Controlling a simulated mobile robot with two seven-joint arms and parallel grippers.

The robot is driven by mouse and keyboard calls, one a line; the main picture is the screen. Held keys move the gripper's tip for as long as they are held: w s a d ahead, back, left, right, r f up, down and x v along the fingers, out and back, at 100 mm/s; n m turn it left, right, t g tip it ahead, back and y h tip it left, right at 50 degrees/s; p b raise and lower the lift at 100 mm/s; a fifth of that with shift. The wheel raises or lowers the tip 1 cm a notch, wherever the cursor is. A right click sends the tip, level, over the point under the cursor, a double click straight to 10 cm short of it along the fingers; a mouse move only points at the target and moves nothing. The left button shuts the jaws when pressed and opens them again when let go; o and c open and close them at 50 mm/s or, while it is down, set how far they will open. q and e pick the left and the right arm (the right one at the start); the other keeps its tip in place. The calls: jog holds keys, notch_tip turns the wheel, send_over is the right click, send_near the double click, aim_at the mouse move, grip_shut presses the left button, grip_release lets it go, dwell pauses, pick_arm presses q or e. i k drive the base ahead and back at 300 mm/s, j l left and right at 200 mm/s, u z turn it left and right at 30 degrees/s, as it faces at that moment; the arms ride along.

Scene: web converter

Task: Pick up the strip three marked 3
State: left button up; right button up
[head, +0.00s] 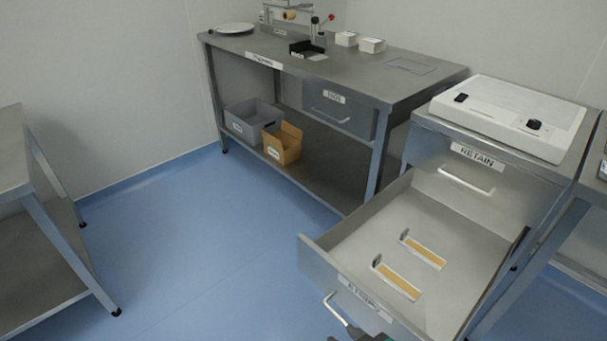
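Two strips lie apart in the open lower drawer (345,232), each with an orange-tan band and a dark mark at its far-left end. The farther strip (425,252) lies up and right of the nearer strip (399,281). Their marks are too small to read, so I cannot tell which is marked 3. A dark gripper part, probably my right gripper (357,332), shows at the bottom edge beside the drawer handle (334,308). Its fingers are mostly cut off; I cannot tell whether it is open or touches the handle. My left gripper is not in view.
A white device (509,116) stands on the cabinet above a closed drawer labelled RETAIN (455,174). A steel bench (330,75) at the back holds a grey bin (252,118) and a cardboard box (282,145) on its shelf. Another table (14,165) stands left. The blue floor between is clear.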

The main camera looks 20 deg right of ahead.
aim_at(434, 261)
jog(key=j+z, duration=0.1)
jog(key=z, duration=0.7)
jog(key=j+z, duration=0.2)
jog(key=z, duration=0.2)
jog(key=l+u, duration=0.2)
jog(key=l, duration=0.3)
jog(key=l+u, duration=0.2)
jog(key=l, duration=0.25)
jog(key=k+l+u, duration=0.2)
jog(key=l, duration=0.25)
jog(key=l+u, duration=0.2)
jog(key=l, duration=0.3)
jog(key=k+l+u, duration=0.2)
jog(key=l, duration=0.25)
jog(key=i, duration=0.1)
